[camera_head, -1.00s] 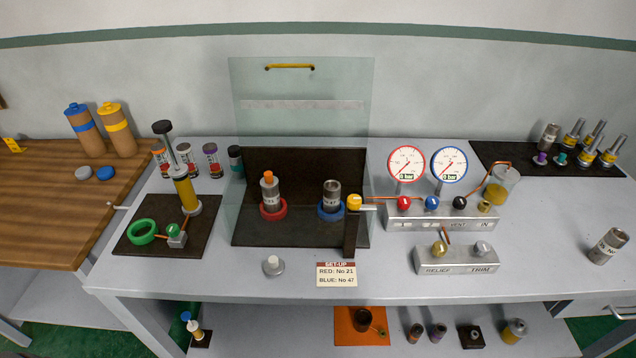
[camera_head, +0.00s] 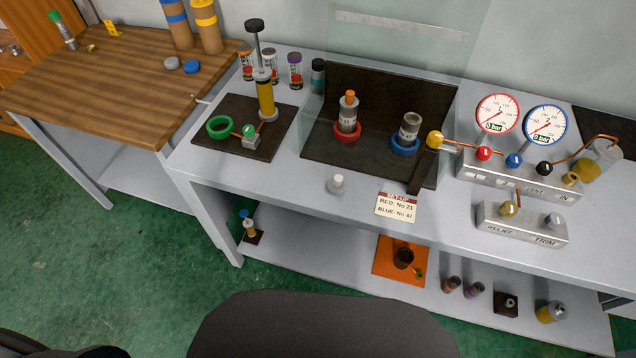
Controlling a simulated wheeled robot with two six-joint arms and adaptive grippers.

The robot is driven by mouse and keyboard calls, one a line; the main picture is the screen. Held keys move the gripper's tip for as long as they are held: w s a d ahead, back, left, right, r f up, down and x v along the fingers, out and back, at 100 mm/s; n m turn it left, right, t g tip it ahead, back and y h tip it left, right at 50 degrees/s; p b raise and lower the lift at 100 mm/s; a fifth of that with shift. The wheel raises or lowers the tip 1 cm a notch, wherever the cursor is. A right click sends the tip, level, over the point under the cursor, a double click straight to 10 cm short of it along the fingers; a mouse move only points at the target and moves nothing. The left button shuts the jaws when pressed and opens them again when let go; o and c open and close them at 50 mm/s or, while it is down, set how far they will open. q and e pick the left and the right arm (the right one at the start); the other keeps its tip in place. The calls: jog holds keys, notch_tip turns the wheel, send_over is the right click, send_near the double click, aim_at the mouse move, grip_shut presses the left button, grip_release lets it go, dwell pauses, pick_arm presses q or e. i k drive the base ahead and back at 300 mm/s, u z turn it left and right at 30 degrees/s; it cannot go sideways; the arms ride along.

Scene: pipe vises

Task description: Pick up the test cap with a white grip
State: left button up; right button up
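The test cap with a white grip (camera_head: 338,184) stands upright on the grey bench near its front edge, left of the set-up card. It has a round grey base with a pale knob on top. Nothing touches it. Neither of my grippers shows in the head view.
The set-up card (camera_head: 397,205) stands right of the cap. Behind are a red vise ring (camera_head: 347,136) and a blue vise ring (camera_head: 404,148), each holding a pipe piece. A hand pump (camera_head: 266,98) stands left. Gauges and valve blocks (camera_head: 520,178) are right. Bench around the cap is clear.

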aim_at(337, 185)
jog(key=u, duration=2.15)
jog(key=i, duration=1.45)
jog(key=z, duration=2.55)
